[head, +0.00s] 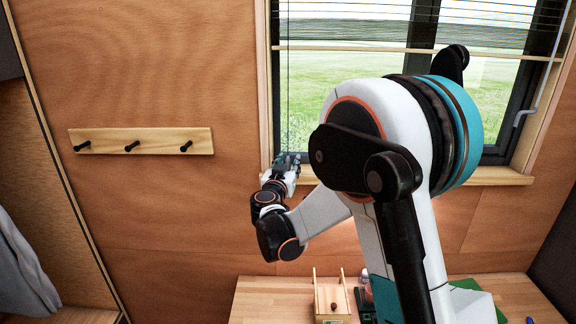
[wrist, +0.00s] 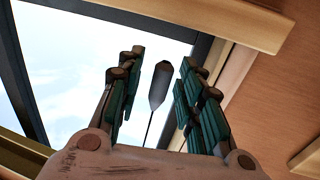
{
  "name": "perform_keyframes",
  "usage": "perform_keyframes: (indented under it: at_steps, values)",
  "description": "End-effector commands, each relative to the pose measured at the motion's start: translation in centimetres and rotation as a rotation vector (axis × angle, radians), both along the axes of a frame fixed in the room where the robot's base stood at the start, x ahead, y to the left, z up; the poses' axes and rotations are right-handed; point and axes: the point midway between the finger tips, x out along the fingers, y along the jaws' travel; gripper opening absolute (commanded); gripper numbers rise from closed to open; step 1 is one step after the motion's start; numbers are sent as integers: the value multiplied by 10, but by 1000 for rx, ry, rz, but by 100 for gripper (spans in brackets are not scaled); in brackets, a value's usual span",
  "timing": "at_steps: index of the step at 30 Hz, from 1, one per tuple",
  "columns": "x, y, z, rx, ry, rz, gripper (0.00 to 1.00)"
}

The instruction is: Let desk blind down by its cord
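The blind (head: 340,32) covers the upper part of the window, with its slats gathered above a pale bottom rail (head: 400,48). Its thin dark cord (head: 288,85) hangs along the left side of the window. My gripper (head: 287,160) is at the window's lower left corner, near the sill. In the wrist view my gripper (wrist: 160,62) is open, and the cord's dark grey end weight (wrist: 159,84) appears between its fingers with a gap on both sides. The thin cord (wrist: 149,128) shows below the weight in that picture. No finger visibly touches it.
A wooden sill (head: 485,176) runs under the window. A peg rail (head: 140,140) is on the wall to the left. The desk (head: 265,300) below holds a small wooden holder (head: 331,297) and other items. The wall between peg rail and window is clear.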

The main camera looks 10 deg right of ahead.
Motion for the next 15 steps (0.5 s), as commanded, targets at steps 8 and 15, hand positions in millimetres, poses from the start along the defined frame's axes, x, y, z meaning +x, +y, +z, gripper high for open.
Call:
perform_keyframes:
  at_steps: [8,15]
  values:
    - [0,0,0,0,0,0,0]
    - [0,0,1,0,0,0,0]
